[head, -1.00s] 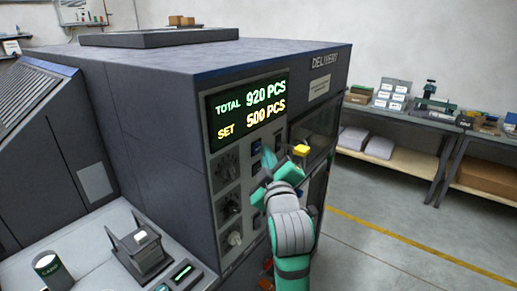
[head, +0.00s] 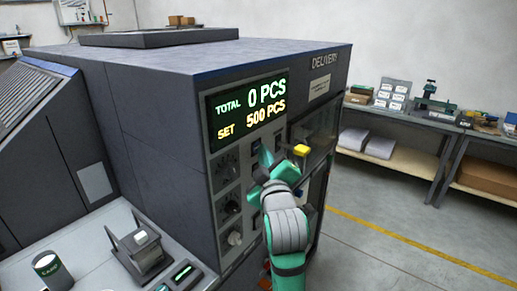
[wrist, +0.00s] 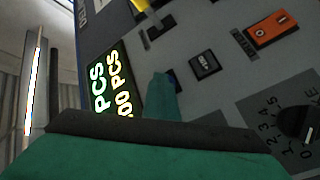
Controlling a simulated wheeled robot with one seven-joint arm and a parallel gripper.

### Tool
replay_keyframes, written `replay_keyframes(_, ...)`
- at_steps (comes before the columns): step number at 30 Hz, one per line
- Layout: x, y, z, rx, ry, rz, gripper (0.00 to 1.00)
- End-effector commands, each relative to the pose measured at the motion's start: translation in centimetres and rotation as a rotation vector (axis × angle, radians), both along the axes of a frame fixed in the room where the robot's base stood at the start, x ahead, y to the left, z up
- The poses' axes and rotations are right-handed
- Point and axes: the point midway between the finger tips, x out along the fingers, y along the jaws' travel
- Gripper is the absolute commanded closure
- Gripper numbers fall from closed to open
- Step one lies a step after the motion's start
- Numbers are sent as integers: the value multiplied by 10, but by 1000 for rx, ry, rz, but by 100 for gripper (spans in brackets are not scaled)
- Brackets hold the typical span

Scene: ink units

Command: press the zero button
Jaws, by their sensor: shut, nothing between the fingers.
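The display (head: 247,107) on the machine's control panel reads TOTAL 0 PCS and SET 500 PCS; part of it also shows in the wrist view (wrist: 112,82). My gripper (head: 266,157) is shut and empty, with its teal fingertips at the panel just below the display's right end.
An orange rocker switch (wrist: 271,28) and a numbered dial (wrist: 304,122) share the panel. A yellow knob or handle (head: 301,150) is close right of my gripper. Open floor (head: 400,225) lies right of the machine, before the workbench (head: 430,130).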

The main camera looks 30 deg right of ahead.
Motion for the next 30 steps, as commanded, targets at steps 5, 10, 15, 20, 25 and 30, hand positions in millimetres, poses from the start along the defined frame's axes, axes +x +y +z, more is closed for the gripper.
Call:
replay_keyframes(5, 1, 1, 0, 0, 1, 2, 100)
replay_keyframes(10, -3, -1, 0, 0, 0, 1, 100)
replay_keyframes(15, -10, -4, 0, 0, 0, 0, 100)
replay_keyframes(20, -16, -6, 0, 1, -1, 1, 100)
replay_keyframes(25, -17, -6, 0, 0, 0, 0, 100)
replay_keyframes(30, -18, -7, 0, 0, 0, 0, 100)
